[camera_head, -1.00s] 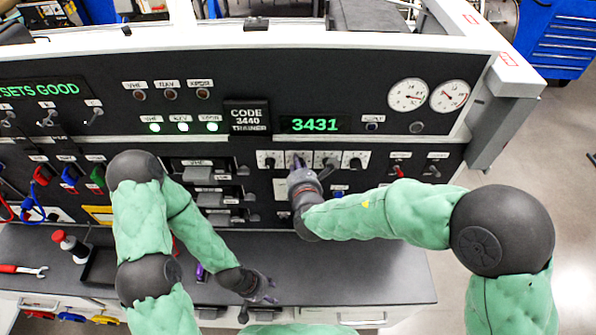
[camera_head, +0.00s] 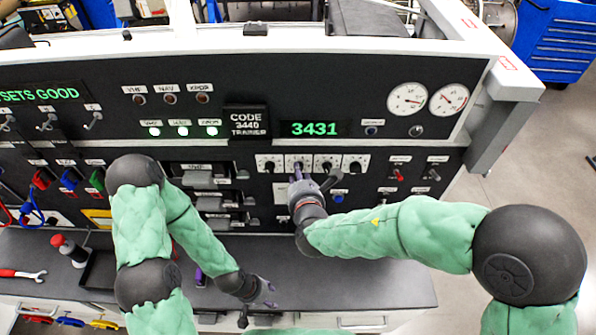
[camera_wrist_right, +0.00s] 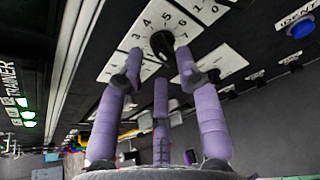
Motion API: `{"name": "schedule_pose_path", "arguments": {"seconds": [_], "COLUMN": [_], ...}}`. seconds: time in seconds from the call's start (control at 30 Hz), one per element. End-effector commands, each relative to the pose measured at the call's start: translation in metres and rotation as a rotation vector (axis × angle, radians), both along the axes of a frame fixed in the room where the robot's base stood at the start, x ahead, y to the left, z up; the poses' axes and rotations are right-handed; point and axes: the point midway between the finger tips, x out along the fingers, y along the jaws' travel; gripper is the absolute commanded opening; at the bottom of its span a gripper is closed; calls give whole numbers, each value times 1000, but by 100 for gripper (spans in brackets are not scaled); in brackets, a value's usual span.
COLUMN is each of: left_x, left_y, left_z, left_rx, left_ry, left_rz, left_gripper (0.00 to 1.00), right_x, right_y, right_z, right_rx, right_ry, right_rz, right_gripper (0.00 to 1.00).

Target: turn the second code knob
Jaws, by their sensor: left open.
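The row of code knobs sits on white plates below a green display (camera_head: 314,128) reading 3431. The second code knob (camera_head: 299,165) is partly covered by my right gripper (camera_head: 314,183). In the right wrist view that gripper (camera_wrist_right: 160,72) has its purple fingers spread, with a black knob (camera_wrist_right: 162,44) beyond the tips on a numbered white plate. The fingers look apart from this knob; which knob it is cannot be told there. My left gripper (camera_head: 266,291) is open and empty, low over the worktop, away from the knobs.
The CODE 3440 TRAINER sign (camera_head: 248,120) is left of the display. A blue button (camera_head: 338,197) is below the knobs, also in the right wrist view (camera_wrist_right: 301,27). The worktop's right part (camera_head: 385,285) is clear.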

Motion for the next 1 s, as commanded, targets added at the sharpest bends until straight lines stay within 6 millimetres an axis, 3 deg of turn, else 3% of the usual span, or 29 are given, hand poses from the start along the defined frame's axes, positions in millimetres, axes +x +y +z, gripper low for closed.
{"name": "schedule_pose_path", "arguments": {"seconds": [0.2, 0.43, 0.9, 1.0], "left_x": [0, 0, 0, 0], "left_y": [0, 0, 0, 0], "left_z": [0, 0, 0, -2], "left_rx": [0, 0, 0, 0], "left_ry": [0, 0, 0, 0], "left_rz": [0, 0, 0, 0], "left_gripper": [49, 49, 49, 49], "right_x": [-41, -71, -81, -81], "right_y": [-5, -9, -12, -15], "right_z": [18, 29, 31, 23], "right_rx": [2, 1, 0, 4], "right_ry": [-4, -2, 1, 24], "right_rz": [2, 2, -1, -14], "right_gripper": [35, 35, 35, 35]}}
